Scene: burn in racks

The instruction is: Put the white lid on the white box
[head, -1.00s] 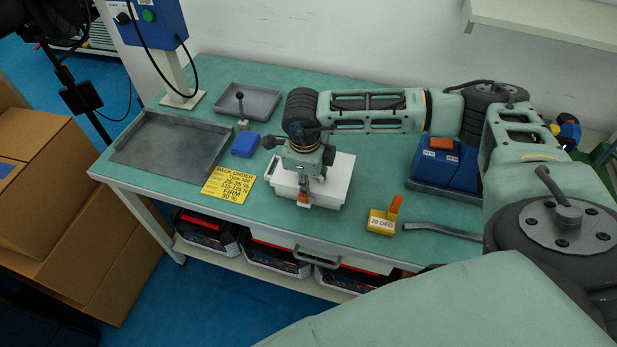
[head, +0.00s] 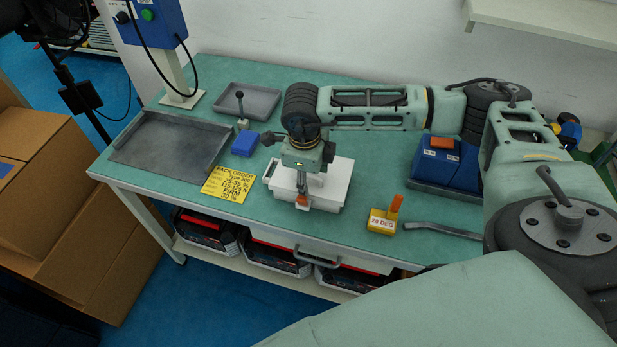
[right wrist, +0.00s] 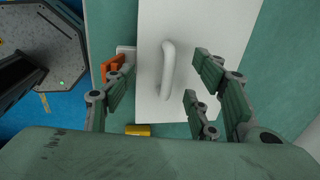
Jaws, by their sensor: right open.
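The white box (head: 325,207) stands on the green bench near its front edge, with an orange latch on its front. The white lid (head: 338,178) lies flat on top of it, as far as I can tell; my gripper hides part of the seam. In the right wrist view the lid (right wrist: 205,30) carries a white loop handle (right wrist: 167,70). My right gripper (head: 303,182) is right above the lid, pointing down. In the right wrist view its fingers (right wrist: 160,78) are spread on either side of the handle, apart from it. My left gripper is out of view.
A yellow sign (head: 226,184), a small blue block (head: 244,145) and grey trays (head: 165,150) are to the left. Bare bench lies between.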

